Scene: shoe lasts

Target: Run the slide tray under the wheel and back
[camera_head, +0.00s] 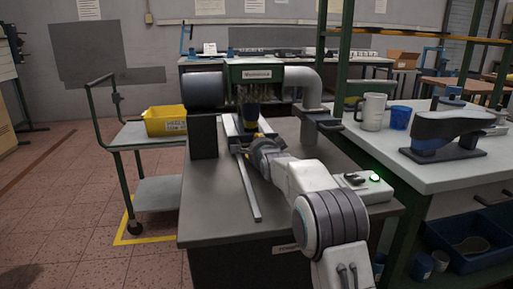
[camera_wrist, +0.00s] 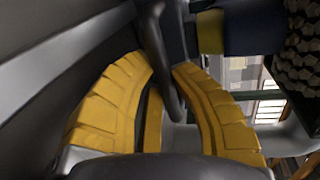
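The machine (camera_head: 249,73) stands at the back of the dark bench, with a dark textured wheel under its hood. The wheel shows large in the wrist view (camera_wrist: 302,40). The slide tray (camera_head: 231,126) appears as a grey edge by the wheel, mostly hidden. My gripper (camera_wrist: 162,72) has yellow fingers closed on both sides of a dark curved handle (camera_wrist: 165,50). In the head view my gripper (camera_head: 259,147) is in front of the tray, its fingers hidden.
A pale rail (camera_head: 250,190) runs toward me along the bench (camera_head: 215,205). A control box with a green light (camera_head: 374,178) is right of my arm. A trolley with a yellow bin (camera_head: 165,121) stands left. The right table holds a mug (camera_head: 371,111) and blue cup (camera_head: 400,118).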

